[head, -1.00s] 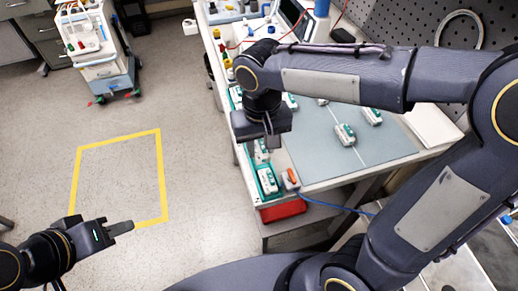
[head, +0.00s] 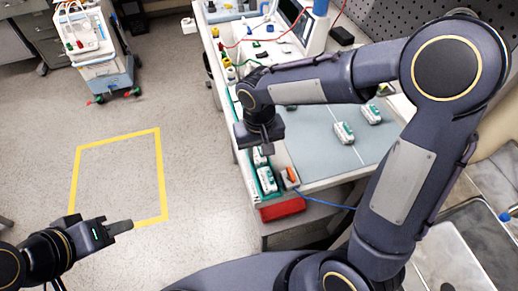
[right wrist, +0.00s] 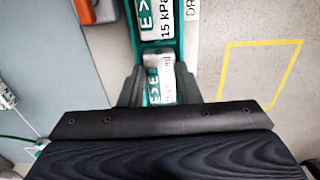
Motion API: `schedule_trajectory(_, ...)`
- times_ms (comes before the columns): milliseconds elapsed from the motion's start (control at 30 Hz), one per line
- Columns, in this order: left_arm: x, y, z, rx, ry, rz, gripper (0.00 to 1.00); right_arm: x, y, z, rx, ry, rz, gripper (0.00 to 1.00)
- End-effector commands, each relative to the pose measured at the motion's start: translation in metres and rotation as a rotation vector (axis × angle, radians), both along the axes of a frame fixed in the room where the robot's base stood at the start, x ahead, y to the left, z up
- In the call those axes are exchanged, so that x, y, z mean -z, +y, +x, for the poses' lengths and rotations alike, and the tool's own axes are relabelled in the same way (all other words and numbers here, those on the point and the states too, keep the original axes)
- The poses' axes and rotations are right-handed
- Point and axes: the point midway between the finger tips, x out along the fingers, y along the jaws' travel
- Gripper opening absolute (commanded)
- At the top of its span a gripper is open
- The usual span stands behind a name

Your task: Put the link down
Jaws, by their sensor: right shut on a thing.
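My right gripper (right wrist: 158,88) is shut on a white-and-green link (right wrist: 160,82), seen in the right wrist view with a finger on each side. The held link is in line with the narrow green tray and very close to it; I cannot tell whether it rests on the tray floor. In the head view my right gripper (head: 266,150) is over the green tray (head: 279,197) at the bench's left edge. Another link (head: 267,179) lies in its near compartment, labelled "15 kPa" in the wrist view (right wrist: 160,22). My left gripper (head: 120,227) is over the floor; its opening is unclear.
Two links (head: 344,133) (head: 371,114) lie on the grey mat (head: 318,160). An orange-and-white piece (head: 290,177) with a blue cable is right beside the tray. A red bin (head: 282,209) is below the bench edge. The yellow floor square (head: 160,180) is empty.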

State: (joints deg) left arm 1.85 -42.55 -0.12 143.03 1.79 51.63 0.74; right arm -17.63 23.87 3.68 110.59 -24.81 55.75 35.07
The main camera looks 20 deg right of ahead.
Motion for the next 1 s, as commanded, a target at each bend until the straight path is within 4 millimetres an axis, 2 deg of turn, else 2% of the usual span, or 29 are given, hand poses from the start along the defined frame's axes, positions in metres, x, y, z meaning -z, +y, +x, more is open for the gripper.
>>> schedule_trajectory(67, 0.004, 0.0, 0.0, 0.0, 0.0, 0.0, 0.36, 0.004, 0.0, 0.0, 0.0, 0.0, 0.0, 0.07)
schedule_trajectory(100, 0.003, 0.0, 0.0, 0.0, 0.0, 0.0, 0.36, 0.003, 0.0, 0.0, 0.0, 0.0, 0.0, 0.33)
schedule_trajectory(267, 0.002, 0.0, 0.0, 0.0, 0.0, 0.0, 0.36, 0.003, 0.0, 0.0, 0.0, 0.0, 0.0, 0.52)
schedule_trajectory(500, 0.002, 0.0, 0.0, 0.0, 0.0, 0.0, 0.36, 0.002, 0.0, 0.0, 0.0, 0.0, 0.0, 0.52)
schedule_trajectory(667, -0.001, 0.0, 0.0, 0.0, 0.0, 0.0, 0.36, -0.008, 0.0, 0.001, 0.001, -0.002, 0.001, 0.52)
schedule_trajectory(1000, -0.003, 0.0, 0.0, 0.0, 0.0, 0.0, 0.36, -0.078, 0.001, 0.001, 0.0, -0.006, 0.002, 0.52)
